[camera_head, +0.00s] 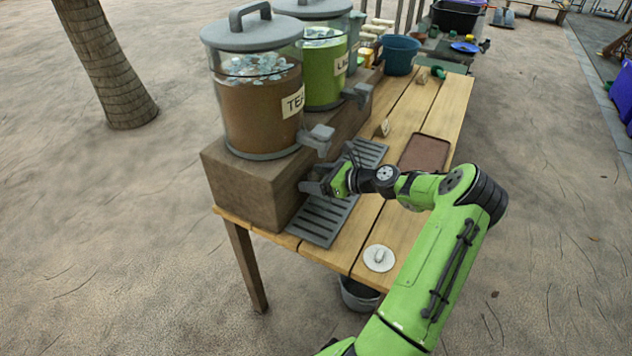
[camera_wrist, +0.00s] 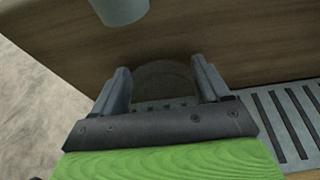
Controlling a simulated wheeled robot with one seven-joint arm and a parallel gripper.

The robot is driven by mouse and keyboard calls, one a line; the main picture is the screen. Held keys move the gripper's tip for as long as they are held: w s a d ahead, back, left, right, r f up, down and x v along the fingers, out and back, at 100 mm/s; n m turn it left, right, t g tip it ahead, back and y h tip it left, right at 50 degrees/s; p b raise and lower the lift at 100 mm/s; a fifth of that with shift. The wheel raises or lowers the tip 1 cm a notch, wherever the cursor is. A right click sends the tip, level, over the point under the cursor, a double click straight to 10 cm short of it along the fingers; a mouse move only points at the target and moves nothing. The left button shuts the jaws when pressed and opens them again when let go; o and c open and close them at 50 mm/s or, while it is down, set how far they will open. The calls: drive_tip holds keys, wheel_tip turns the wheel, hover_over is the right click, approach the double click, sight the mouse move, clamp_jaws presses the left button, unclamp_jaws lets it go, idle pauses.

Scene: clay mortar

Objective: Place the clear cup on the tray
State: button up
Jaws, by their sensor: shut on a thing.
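My gripper (camera_head: 322,182) is at the front of the wooden dispenser stand, below and near the spigot of the tea dispenser. In the wrist view, the two grey fingers of my gripper (camera_wrist: 165,88) are closed on the clear cup (camera_wrist: 165,75), which shows only as a faint round outline against the wood. The cup is hard to make out in the head view. The tray (camera_head: 424,154), flat and reddish brown with a dark rim, lies bare on the table, to the right of my gripper and farther back.
The tea dispenser (camera_head: 258,105) and a green-liquid dispenser (camera_head: 325,75) stand on the wooden stand (camera_head: 250,188). The tea spigot (camera_head: 318,138) overhangs my gripper. A slotted grey drip grate (camera_head: 322,222) lies below. A white lid (camera_head: 379,258) lies in front; a teal bucket (camera_head: 400,55) stands behind.

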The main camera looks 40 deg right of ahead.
drive_tip(key=shift+r, duration=0.2)
drive_tip(key=shift+f, duration=0.15)
drive_tip(key=o, duration=1.3)
drive_tip(key=shift+s+d+r, duration=0.1)
drive_tip(key=shift+s+r, duration=0.15)
drive_tip(key=p+v, duration=0.4)
drive_tip(key=v, duration=0.7)
drive_tip(key=shift+s, duration=0.25)
